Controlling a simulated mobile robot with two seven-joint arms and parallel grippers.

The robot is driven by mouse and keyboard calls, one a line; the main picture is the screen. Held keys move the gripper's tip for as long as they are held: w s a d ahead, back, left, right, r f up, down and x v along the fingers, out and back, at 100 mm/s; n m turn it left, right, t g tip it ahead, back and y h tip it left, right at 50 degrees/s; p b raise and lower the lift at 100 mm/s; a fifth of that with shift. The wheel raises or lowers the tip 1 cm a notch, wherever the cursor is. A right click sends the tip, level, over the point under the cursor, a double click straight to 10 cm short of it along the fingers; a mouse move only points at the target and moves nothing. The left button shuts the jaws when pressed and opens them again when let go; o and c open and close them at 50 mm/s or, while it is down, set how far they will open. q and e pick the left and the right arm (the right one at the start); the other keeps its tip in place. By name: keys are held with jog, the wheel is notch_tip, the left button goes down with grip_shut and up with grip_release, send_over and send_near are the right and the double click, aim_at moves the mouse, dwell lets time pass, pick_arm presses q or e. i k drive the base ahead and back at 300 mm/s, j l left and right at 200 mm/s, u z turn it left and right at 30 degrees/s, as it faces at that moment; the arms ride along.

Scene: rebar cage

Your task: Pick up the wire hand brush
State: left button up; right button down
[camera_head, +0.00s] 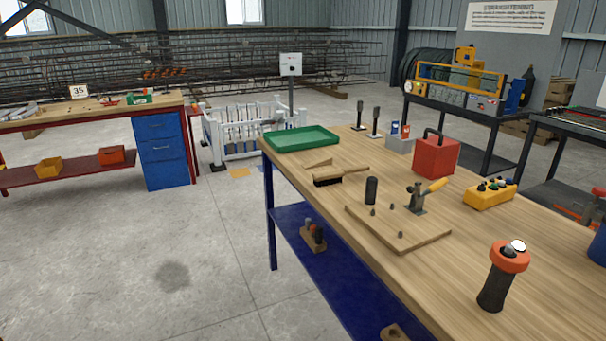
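The wire hand brush (341,175) lies on the wooden workbench (470,238) near its left edge. It has a wooden handle pointing right and a dark bristle block at its left end. A small wooden wedge-like piece lies just behind it. Neither of my grippers shows in the head view, so nothing is seen near the brush.
A green tray (301,138) sits behind the brush at the bench's far left corner. A wooden board (398,229) with a toggle clamp (424,196) and a black cylinder (371,190) is in front. A red box (435,156), yellow control box (490,194) and orange-topped tool (503,275) stand rightward.

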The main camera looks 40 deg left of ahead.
aim_at(321, 178)
jog(key=u, duration=0.9)
jog(key=z, duration=0.35)
jog(key=i+j+z, duration=0.1)
jog(key=j+z, duration=0.15)
jog(key=z, duration=0.2)
jog(key=i+j+z, duration=0.1)
jog(key=j+z, duration=0.15)
jog(key=z, duration=0.15)
jog(key=j+z, duration=0.4)
jog(key=j, duration=0.35)
jog(key=j+z, duration=0.15)
jog(key=j, duration=0.7)
